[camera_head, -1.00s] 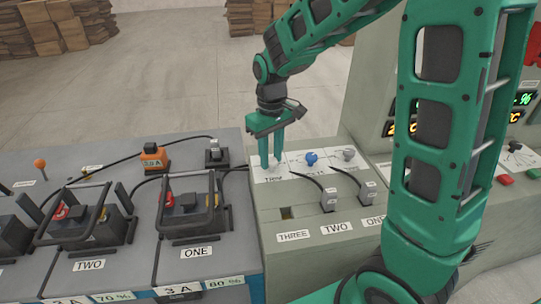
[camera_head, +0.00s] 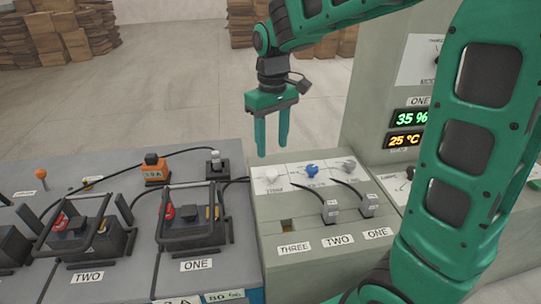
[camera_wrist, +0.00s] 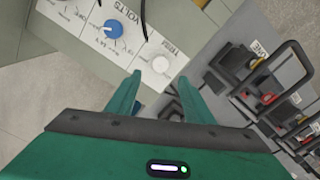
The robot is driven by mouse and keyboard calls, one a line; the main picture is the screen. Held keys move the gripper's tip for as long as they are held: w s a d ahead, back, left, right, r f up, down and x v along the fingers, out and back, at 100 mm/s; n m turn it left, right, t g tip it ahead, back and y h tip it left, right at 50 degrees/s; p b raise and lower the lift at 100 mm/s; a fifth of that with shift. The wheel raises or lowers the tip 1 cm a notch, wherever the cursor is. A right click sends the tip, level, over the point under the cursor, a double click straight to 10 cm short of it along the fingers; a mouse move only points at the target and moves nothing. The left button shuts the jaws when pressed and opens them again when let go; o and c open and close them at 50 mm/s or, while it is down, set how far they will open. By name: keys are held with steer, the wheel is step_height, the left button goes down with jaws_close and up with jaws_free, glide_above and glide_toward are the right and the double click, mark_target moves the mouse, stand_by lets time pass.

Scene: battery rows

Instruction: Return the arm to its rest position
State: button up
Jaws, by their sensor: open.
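My green gripper (camera_head: 272,137) is open and empty, pointing down. It hangs in the air above the back edge of the grey control box with the knobs. The white timer knob (camera_head: 272,176) is below its fingertips, and nothing touches it. In the wrist view my gripper's two fingers (camera_wrist: 160,88) are apart, with the white knob (camera_wrist: 161,59) beyond them and the blue volts knob (camera_wrist: 113,28) to the left. My arm reaches up from the lower right and bends over at the top of the head view.
The blue knob (camera_head: 311,169) and a grey knob (camera_head: 349,164) sit on the same box, above plugs with black cables. Batteries in frames (camera_head: 193,217) stand at left. A tall cabinet with displays (camera_head: 408,120) rises at right. Open floor (camera_head: 170,80) lies behind.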

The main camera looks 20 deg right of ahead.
step_height(320, 180, up, 2)
stand_by(0.5)
steer(key=s+d+f+m, duration=0.1)
steer(key=s+d+m, duration=0.4)
steer(key=s+d, duration=0.8)
steer(key=s+d+f+m, duration=0.2)
steer(key=s, duration=0.4)
steer(key=s+d+f+m, duration=0.1)
steer(key=s+d+m, duration=0.1)
steer(key=s, duration=0.5)
steer(key=shift+s+d+f+m, duration=0.3)
steer(key=shift+f+m, duration=0.1)
steer(key=shift+m, duration=0.1)
